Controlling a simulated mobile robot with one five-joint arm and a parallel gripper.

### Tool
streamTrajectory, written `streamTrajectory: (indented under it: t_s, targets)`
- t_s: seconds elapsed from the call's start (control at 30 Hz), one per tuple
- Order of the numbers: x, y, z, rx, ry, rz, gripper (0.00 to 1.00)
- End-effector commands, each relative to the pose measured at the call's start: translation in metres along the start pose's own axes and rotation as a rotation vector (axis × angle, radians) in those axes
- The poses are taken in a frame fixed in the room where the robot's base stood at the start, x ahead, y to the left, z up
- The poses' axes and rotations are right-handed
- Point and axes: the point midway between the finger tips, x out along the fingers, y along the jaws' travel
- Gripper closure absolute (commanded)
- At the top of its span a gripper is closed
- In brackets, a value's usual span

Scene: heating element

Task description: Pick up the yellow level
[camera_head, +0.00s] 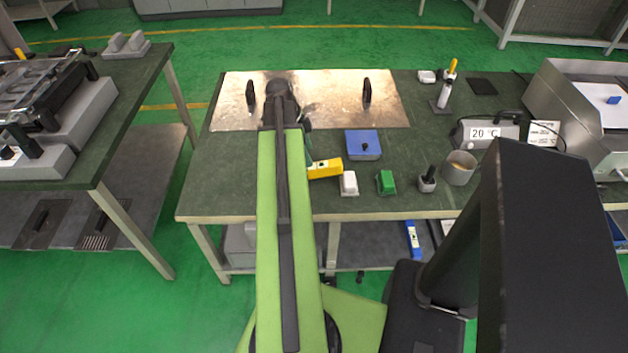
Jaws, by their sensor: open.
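The yellow level (325,168) lies on the green-grey workbench (235,178), close to its front edge and just right of my raised arm. Its left end is close to or behind the arm in this view, so I cannot tell how far it extends. My gripper (306,147) is mostly hidden by my own arm; only a small dark part shows beside the arm, near the level's left end. It is open. I see nothing held, and I cannot tell whether it touches the level.
A metal plate (325,100) with two black handles lies at the back. A blue box (363,145), a white block (348,183), a green block (386,182) and a grey cup (459,168) stand right of the level. A 20 °C heating device (487,133) is farther right.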

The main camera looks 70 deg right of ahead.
Motion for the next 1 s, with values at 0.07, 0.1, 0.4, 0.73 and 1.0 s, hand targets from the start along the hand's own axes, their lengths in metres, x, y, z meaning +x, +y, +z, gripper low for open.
streamTrajectory:
  t_s: [0.07,0.1,0.4,0.73,1.0]
  targets:
    - [0.029,0.000,0.003,0.001,0.000,0.000,0.36]
    - [0.038,0.000,0.003,0.001,0.000,0.001,0.36]
    - [0.062,0.000,0.000,-0.001,0.000,0.000,0.36]
    - [0.104,-0.002,0.003,0.000,0.000,0.001,0.36]
    - [0.113,-0.002,0.000,0.000,0.000,0.000,0.36]
